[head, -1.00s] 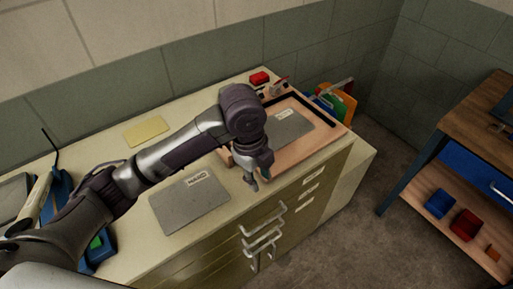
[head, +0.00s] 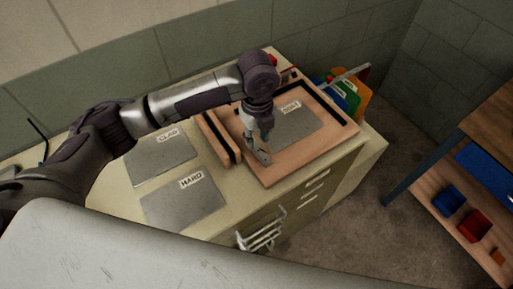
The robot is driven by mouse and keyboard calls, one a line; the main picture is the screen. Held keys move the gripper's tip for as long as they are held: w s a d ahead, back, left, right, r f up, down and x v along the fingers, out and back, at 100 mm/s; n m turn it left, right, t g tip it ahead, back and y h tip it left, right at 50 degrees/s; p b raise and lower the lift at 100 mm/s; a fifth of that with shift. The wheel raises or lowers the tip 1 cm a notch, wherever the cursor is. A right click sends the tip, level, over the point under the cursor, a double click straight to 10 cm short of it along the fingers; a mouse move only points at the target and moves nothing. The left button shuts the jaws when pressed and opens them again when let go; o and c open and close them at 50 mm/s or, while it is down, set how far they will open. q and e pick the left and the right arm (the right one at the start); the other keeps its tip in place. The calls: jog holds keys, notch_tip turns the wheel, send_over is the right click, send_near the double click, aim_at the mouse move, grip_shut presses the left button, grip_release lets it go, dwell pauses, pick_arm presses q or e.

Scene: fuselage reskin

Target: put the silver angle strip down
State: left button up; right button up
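My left gripper (head: 258,150) hangs from the arm that comes in from the left. Its fingers point down over the left front part of the wooden board (head: 285,170). Grey pieces show at the fingertips, but I cannot tell whether they are only fingers or include the silver angle strip. Whether the tips touch the board is unclear. I cannot make out the strip for certain anywhere. My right gripper is out of view.
A grey sheet marked SOFT (head: 300,130) lies on the board. Wooden bars with a dark stripe (head: 217,138) stand left of it. Sheets marked CLAD (head: 160,160) and HARD (head: 185,207) lie on the cabinet top (head: 125,200). Coloured folders (head: 350,95) stand at the right end.

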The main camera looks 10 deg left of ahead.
aim_at(255, 149)
pick_arm(q)
jog(key=f, duration=0.1)
jog(key=f+p, duration=0.1)
jog(key=f, duration=0.1)
jog(key=shift+w+a+f+p, duration=0.25)
jog(key=shift+w+p, duration=0.05)
jog(key=shift+p, duration=0.05)
notch_tip(255, 149, down, 2)
jog(key=shift+s+f, duration=0.1)
jog(key=shift+f, duration=0.4)
grip_shut()
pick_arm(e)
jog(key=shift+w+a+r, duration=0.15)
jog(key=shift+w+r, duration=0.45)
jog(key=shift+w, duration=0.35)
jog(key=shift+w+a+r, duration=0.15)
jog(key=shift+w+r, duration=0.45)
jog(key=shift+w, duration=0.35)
